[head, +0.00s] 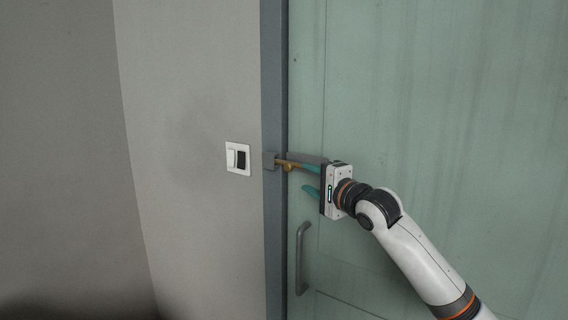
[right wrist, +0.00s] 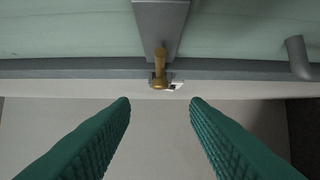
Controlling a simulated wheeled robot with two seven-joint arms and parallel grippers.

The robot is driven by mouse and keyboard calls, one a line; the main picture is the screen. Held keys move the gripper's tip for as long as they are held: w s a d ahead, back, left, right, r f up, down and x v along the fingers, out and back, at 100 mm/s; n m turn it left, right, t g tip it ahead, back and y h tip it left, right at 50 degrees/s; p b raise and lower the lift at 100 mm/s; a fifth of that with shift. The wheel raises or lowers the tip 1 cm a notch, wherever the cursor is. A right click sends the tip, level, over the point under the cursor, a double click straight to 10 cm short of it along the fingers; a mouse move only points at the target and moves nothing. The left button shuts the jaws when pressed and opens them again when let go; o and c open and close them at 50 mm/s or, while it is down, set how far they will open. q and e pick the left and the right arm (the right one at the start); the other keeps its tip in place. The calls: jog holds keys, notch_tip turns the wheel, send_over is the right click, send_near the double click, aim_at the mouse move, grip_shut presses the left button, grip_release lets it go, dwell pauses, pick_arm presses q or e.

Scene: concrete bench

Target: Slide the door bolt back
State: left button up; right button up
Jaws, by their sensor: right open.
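The brass door bolt (head: 286,164) lies level at the left edge of the green door, with a small knob on it. Its rod appears to reach the grey keeper (head: 269,160) on the frame. The grey bolt housing (head: 303,158) is partly hidden behind my right gripper (head: 308,181). That gripper is open and empty, with its teal fingers just right of the knob, one high and one lower. In the right wrist view the bolt (right wrist: 160,68) shows beyond and between the open fingertips (right wrist: 160,103), not touching them. My left gripper is out of view.
The green door (head: 430,120) stands in a blue-grey frame (head: 274,240). A grey pull handle (head: 300,258) is below the bolt. A white switch plate (head: 237,158) is on the wall to the left. The space in front of the wall is clear.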

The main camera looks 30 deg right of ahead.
aim_at(291, 168)
jog(key=w+p, duration=0.2)
jog(key=w, duration=0.3)
jog(key=w+p, duration=0.2)
jog(key=w, duration=0.4)
jog(key=shift+w+d+r, duration=0.1)
jog(key=shift+d, duration=0.1)
jog(key=shift+w+p, duration=0.35)
jog(key=shift+w, duration=0.15)
